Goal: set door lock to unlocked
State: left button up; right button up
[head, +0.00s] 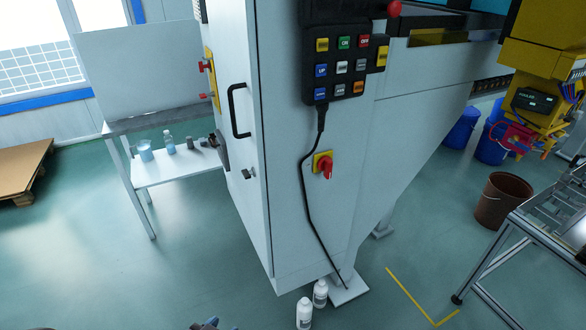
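A grey-white machine cabinet (285,215) stands in the middle of the head view. Its narrow left face is a door (232,60) with a black bar handle (234,110). Below the handle is a small metal lock with a dark knob or key (248,173); it is too small to tell whether it is set to locked or unlocked. The door looks closed. Neither gripper can be made out; only a small dark shape shows at the bottom edge, and I cannot tell what it is.
A red rotary switch (325,167) on a yellow plate and a button pendant (342,62) are on the cabinet's front. Two white bottles (304,313) stand on the floor by its foot. A side table (165,167) stands left. The floor at front left is clear.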

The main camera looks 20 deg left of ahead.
aim_at(247, 173)
jog(key=i+j+z, duration=0.1)
jog(key=j+z, duration=1.05)
jog(key=j, duration=0.4)
jog(key=j+z, duration=0.1)
jog(key=j, duration=0.35)
jog(key=k+j+z, duration=0.15)
jog(key=j, duration=0.25)
jog(key=k+j, duration=0.1)
jog(key=j, duration=0.75)
jog(key=k+j, duration=0.15)
jog(key=j, duration=0.3)
jog(key=j+z, duration=0.1)
jog(key=j, duration=0.3)
jog(key=k, duration=0.05)
